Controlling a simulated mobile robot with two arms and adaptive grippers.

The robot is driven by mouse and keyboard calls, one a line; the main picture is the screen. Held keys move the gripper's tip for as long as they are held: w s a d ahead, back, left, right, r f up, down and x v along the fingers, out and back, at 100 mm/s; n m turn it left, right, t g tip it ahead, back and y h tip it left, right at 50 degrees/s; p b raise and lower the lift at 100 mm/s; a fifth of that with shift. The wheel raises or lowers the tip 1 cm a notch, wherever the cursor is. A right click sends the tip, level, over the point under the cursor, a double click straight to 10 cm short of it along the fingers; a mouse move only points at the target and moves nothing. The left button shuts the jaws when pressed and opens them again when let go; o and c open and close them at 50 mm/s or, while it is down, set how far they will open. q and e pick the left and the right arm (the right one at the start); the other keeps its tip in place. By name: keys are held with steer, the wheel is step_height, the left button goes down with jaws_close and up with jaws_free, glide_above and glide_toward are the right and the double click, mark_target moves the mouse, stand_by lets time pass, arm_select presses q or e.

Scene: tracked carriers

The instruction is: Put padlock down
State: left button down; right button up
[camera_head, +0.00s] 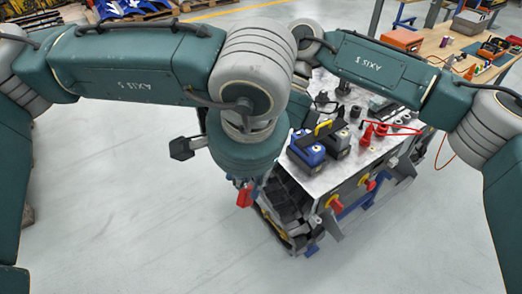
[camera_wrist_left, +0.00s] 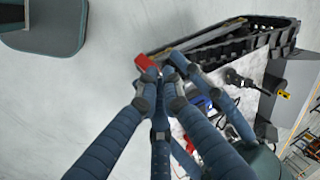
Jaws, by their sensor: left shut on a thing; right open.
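The red padlock (camera_head: 244,195) hangs below my left wrist in the head view, over or beside the left edge of the tracked carrier (camera_head: 318,185). In the left wrist view the padlock (camera_wrist_left: 146,63) shows at the fingertips of my left gripper (camera_wrist_left: 160,72), which is shut on it. Pale floor and the end of the carrier's black track show close behind it there. The head view mostly hides the left fingers behind my arm. My right gripper (camera_head: 325,103) is open above the far part of the carrier's top, partly hidden by my arms.
On the carrier's light top stand a blue box (camera_head: 306,150), a dark box with a yellow handle (camera_head: 334,140) and red parts (camera_head: 368,133). A wooden workbench (camera_head: 445,45) with tools stands at the back right. The floor at left and front is clear.

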mark_target(246, 187)
steer(key=shift+x, duration=2.05)
steer(key=shift+c, duration=0.2)
jaws_close()
arm_select(q)
steer(key=c, duration=1.8)
jaws_free()
steer(key=shift+c, duration=0.2)
arm_select(e)
steer(key=shift+a+r, duration=0.1)
